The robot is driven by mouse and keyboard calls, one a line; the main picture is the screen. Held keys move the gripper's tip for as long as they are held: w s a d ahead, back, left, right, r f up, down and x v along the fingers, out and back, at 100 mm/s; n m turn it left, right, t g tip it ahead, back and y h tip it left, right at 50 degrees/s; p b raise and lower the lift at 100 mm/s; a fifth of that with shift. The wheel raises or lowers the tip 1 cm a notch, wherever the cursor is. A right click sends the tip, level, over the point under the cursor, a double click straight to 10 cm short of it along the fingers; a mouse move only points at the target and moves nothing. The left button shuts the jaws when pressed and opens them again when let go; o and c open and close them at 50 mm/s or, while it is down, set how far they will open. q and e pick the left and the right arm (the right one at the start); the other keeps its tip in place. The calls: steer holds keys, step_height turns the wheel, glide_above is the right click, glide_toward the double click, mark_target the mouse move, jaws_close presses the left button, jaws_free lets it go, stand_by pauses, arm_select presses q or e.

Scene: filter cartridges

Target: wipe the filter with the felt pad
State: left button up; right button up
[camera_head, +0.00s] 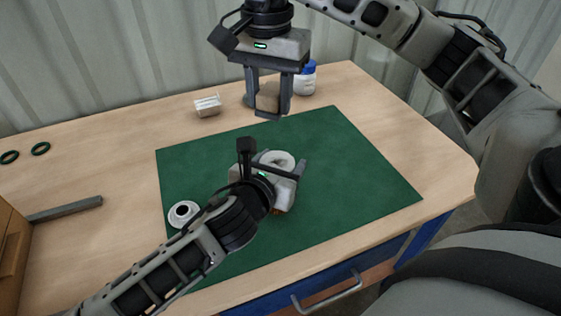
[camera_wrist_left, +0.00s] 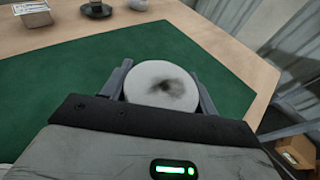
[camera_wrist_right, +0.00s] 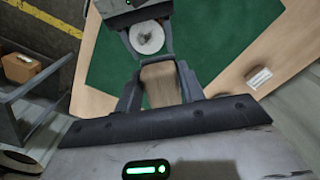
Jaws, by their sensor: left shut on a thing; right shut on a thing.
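The filter (camera_head: 277,159) is a white round cartridge, held over the green mat in the head view. Its round face, with a dark grey smudge near the middle, shows in the left wrist view (camera_wrist_left: 152,88) and the right wrist view (camera_wrist_right: 147,40). My left gripper (camera_head: 284,168) is shut on the filter, one finger on each side. My right gripper (camera_head: 269,108) is shut on the felt pad (camera_head: 267,98), a tan-brown block that also shows in the right wrist view (camera_wrist_right: 160,84). The pad is held above the back of the table, apart from the filter.
A white ring-shaped part (camera_head: 183,213) lies on the green mat (camera_head: 350,160). A white box (camera_head: 207,106) and a blue-lidded jar (camera_head: 306,80) stand behind the mat. Two dark rings (camera_head: 40,148) and a grey bar (camera_head: 65,209) lie at left. The mat's right side is clear.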

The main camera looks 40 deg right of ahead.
arm_select(q)
steer(key=shift+s, duration=0.1)
steer(key=o, duration=1.1)
steer(key=v, duration=1.2)
